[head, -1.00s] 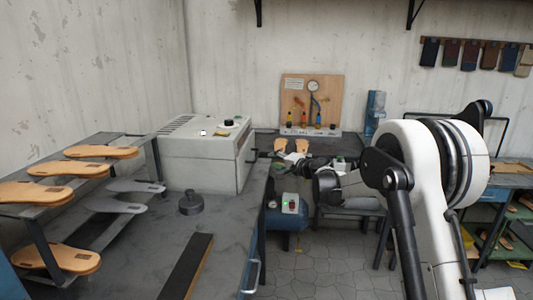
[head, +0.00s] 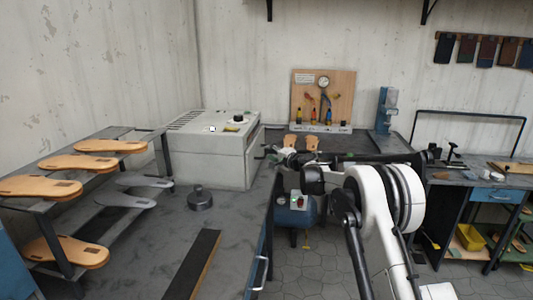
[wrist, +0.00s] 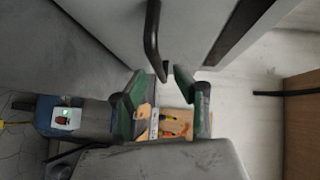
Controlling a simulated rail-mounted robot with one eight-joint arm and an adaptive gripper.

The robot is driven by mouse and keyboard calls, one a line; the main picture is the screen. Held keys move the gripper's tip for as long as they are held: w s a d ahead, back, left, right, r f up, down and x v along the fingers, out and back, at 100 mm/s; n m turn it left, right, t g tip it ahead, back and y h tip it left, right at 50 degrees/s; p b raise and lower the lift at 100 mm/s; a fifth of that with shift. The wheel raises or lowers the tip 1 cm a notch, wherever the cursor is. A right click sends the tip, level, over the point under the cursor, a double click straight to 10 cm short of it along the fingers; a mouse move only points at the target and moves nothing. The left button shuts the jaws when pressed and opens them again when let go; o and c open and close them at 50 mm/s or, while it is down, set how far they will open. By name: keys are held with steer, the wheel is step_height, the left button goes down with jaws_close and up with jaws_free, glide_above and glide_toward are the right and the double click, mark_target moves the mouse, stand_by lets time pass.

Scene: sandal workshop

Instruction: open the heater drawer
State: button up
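The heater (head: 212,160) is a pale box with a dark knob on top, standing on the bench at left centre. Its drawer front, facing right, is mostly hidden in the head view. In the wrist view a pale front panel (wrist: 205,22) carries a dark bar handle (wrist: 152,40). My gripper (wrist: 160,80) is open, its two green-and-dark fingers apart. The handle's lower end reaches between the fingertips, and I cannot tell whether they touch it. In the head view my gripper (head: 274,153) is small, beside the heater's right side.
A dark round weight (head: 200,199) stands on the bench in front of the heater. A rack with several tan soles (head: 78,162) is at left. A wooden tool board (head: 323,97) stands behind my arm. A blue compressor (head: 297,209) sits on the floor to the right of the bench.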

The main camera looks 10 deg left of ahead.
steer(key=shift+x, duration=1.6)
jaws_close()
